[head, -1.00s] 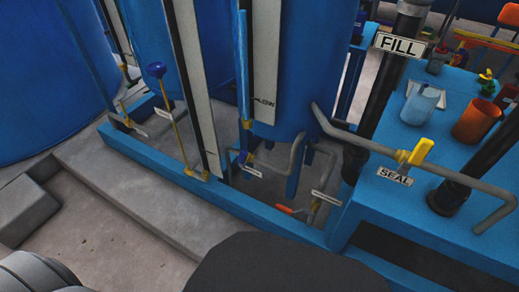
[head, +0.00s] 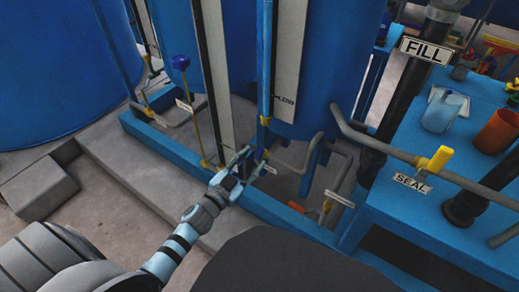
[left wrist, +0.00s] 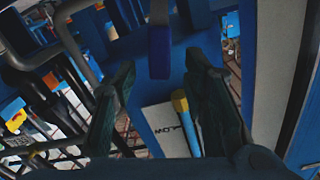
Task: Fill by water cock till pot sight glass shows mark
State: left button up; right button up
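My left gripper (head: 247,163) is open at the foot of the middle blue pot (head: 322,70), beside a small blue-handled cock (head: 261,155). In the left wrist view, a blue handle (left wrist: 160,50) shows beyond and between the two spread fingers (left wrist: 160,95), with no visible grip on it. A blue sight tube (head: 265,60) stands before the pot, next to a white scale board (head: 289,60) with a small dark mark. Its level is too small to read. A lettered white plate (left wrist: 165,128) and a yellow-tipped blue tube (left wrist: 187,120) also show there. My right gripper is out of view.
A yellow-handled cock (head: 435,160) labelled SEAL sits on a grey pipe at right. A FILL sign (head: 425,50) hangs on a black pipe. Blue (head: 442,111) and orange (head: 498,132) cups stand on the blue bench. A low blue frame (head: 280,212) and a concrete step (head: 130,170) border the pots.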

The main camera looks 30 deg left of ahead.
aim_at(258, 154)
pick_arm(q)
jog(key=w, duration=0.4)
jog(key=shift+w+d, duration=0.35)
jog(key=shift+c, duration=0.6)
grip_shut()
